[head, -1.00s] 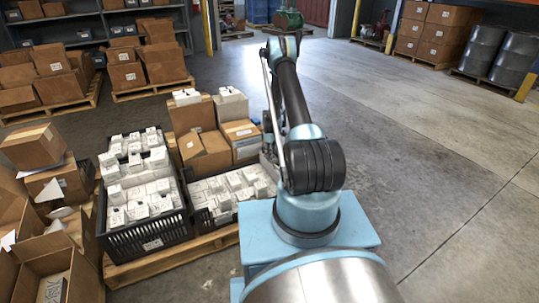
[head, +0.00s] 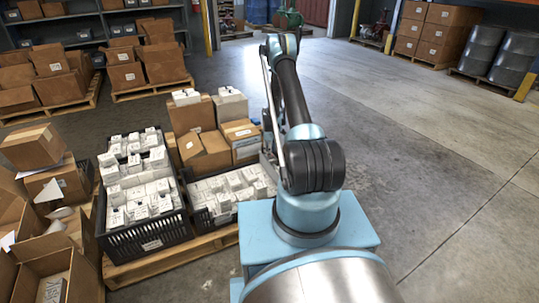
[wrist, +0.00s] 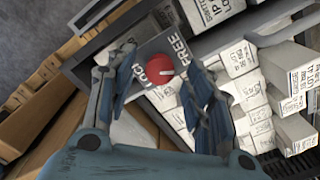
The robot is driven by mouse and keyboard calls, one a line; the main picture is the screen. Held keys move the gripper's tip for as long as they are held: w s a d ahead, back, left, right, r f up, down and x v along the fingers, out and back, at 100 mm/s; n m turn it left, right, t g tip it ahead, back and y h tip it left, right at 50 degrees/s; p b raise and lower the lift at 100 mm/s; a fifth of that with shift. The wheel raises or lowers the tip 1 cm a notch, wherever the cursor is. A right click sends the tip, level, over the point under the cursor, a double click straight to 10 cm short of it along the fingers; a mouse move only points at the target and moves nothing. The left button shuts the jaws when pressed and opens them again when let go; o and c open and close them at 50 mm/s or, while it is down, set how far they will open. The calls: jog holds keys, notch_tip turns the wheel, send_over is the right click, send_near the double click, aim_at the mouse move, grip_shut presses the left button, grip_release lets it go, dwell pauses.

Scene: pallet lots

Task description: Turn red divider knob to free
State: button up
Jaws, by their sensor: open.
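The red divider knob (wrist: 160,69) is round, with a white pointer mark on its face, on a dark panel (wrist: 142,54) in the wrist view. White lettering reads LOCK beside the knob and FREE up and right of it. The pointer's exact setting is hard to tell. My gripper (wrist: 158,62) is open, with one blue-grey finger on each side of the knob. I cannot tell whether either finger touches it. In the head view my arm hides the knob and most of the gripper.
White labelled boxes (wrist: 237,58) lie close to the right finger. In the head view, black crates (head: 150,238) of white boxes and brown cartons share a wooden pallet (head: 165,262). Open floor (head: 440,180) lies to the right.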

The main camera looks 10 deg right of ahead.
notch_tip(320, 180, up, 11)
jog(key=shift+f, duration=0.15)
dwell(0.4)
notch_tip(320, 180, up, 5)
jog(key=m, duration=1.6)
notch_tip(320, 180, down, 17)
jog(key=shift+s+r, duration=0.1)
jog(key=c, duration=1.1)
